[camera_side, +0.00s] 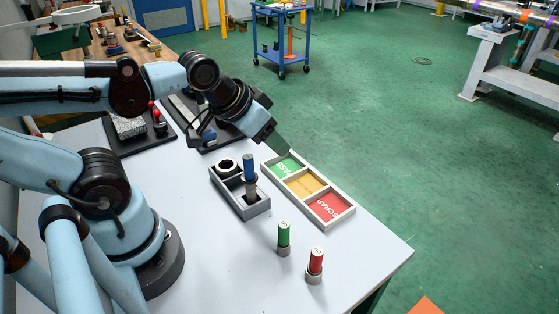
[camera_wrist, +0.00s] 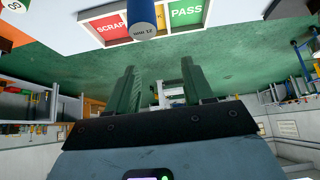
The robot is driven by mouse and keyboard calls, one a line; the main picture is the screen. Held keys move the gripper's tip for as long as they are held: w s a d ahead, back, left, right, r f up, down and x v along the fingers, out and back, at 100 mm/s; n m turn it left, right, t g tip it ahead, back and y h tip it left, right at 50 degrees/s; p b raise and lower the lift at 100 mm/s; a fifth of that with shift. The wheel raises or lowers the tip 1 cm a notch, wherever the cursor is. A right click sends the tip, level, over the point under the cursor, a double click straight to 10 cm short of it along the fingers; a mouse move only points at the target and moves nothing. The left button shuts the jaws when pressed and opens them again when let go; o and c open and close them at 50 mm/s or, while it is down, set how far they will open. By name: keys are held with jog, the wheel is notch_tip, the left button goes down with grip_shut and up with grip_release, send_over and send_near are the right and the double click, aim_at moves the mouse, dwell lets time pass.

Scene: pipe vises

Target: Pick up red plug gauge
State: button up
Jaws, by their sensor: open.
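The red plug gauge (camera_side: 316,263) stands upright on the table near its front right edge in the side view, with a grey metal lower end. My gripper (camera_side: 283,150) is well above and behind it, over the far end of the sorting tray, and is apart from it. In the wrist view my gripper (camera_wrist: 160,85) shows two dark green fingers spread apart with nothing between them. The red gauge is not clearly seen in the wrist view.
A green plug gauge (camera_side: 284,236) stands just left of the red one. A blue gauge (camera_side: 249,168) stands in a grey block (camera_side: 252,210). The tray (camera_side: 327,224) has PASS, yellow and SCRAP compartments. The table right of the red gauge is clear.

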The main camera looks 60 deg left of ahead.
jog(key=r+m+g, duration=0.2)
jog(key=g, duration=0.4)
send_over(317, 251)
jog(key=shift+s+a+f, duration=0.2)
jog(key=shift+s+f, duration=0.05)
jog(key=shift+d+f, duration=0.1)
jog(key=shift+f, duration=0.05)
jog(key=f, duration=0.6)
jog(key=shift+w+f, duration=0.25)
jog(key=shift+w, duration=0.05)
jog(key=shift+d+f, duration=0.15)
jog(key=shift+f, duration=2.45)
grip_shut()
